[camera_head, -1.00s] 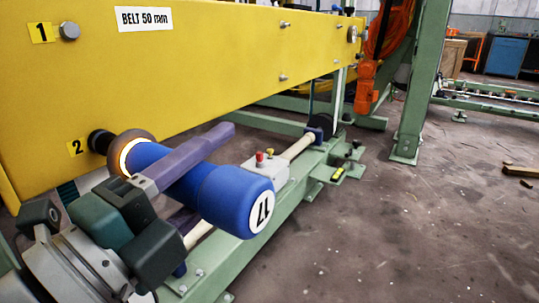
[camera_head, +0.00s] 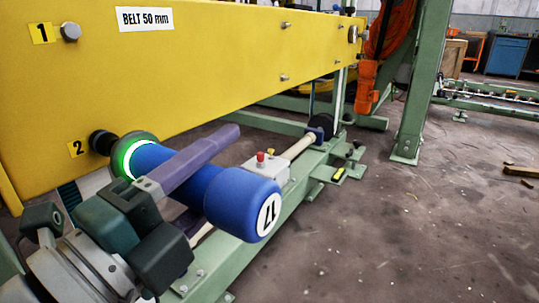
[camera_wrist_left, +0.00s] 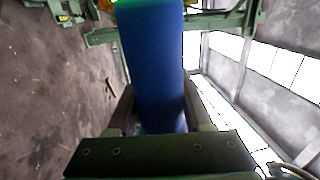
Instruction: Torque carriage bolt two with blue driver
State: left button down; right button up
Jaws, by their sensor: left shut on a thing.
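The blue driver (camera_head: 247,205) has a white end disc that reads 17 and a ring near its nose that glows green. Its dark nose meets bolt two (camera_head: 101,142) on the yellow beam, beside the label 2 (camera_head: 78,148). My left gripper (camera_head: 195,168) is shut around the driver's body, its purple fingers along both sides. The driver (camera_wrist_left: 153,65) also fills the middle of the left wrist view between the fingers. The exact seating of the nose on the bolt is hidden. My right gripper is in neither view.
Bolt one (camera_head: 70,32) sits higher on the yellow beam (camera_head: 200,70), by the label 1 (camera_head: 40,33). A grey box with red and yellow buttons (camera_head: 266,168) stands behind the driver on the green frame (camera_head: 245,249). The floor at the right is mostly clear.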

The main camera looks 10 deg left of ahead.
aim_at(256, 176)
pick_arm(q)
jog(key=shift+s+d+r, duration=0.1)
jog(key=shift+s+d, duration=0.15)
jog(key=shift+d, duration=0.4)
jog(key=shift+s+d, duration=0.25)
jog(key=shift+d, duration=0.4)
jog(key=shift+s+d+r, duration=0.1)
jog(key=shift+s+d, duration=0.15)
jog(key=shift+d, duration=0.4)
